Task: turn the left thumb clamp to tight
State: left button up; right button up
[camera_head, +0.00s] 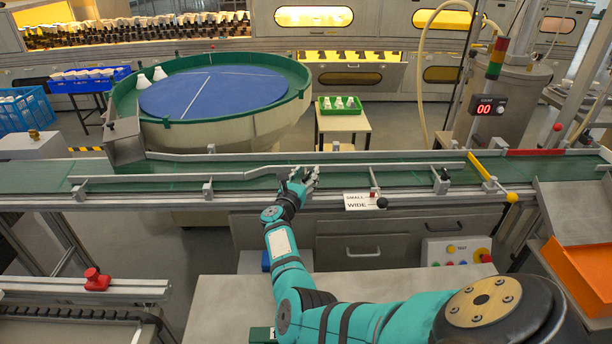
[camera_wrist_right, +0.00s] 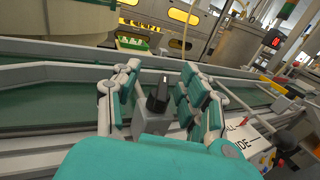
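The left thumb clamp (camera_wrist_right: 158,96) has a black upright knob on a grey block at the near guide rail. It shows in the wrist view between the fingers of my right gripper (camera_wrist_right: 160,98). Those fingers are open, one on each side of the knob, with visible gaps. In the head view my right gripper (camera_head: 303,178) is at the near rail and mostly hides this clamp. Another clamp with a black knob (camera_head: 444,175) stands farther right on the rail. My left gripper is not in view.
The green conveyor belt (camera_head: 240,178) runs behind the near rail. A SMALL/WIDE sign (camera_head: 358,202) and a black ball knob (camera_head: 382,203) are just right of my right gripper. A yellow bar (camera_head: 481,168) crosses the belt farther right.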

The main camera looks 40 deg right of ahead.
jog(key=shift+s+d, duration=0.1)
jog(key=shift+d, duration=0.05)
notch_tip(320, 180, up, 10)
dwell(0.6)
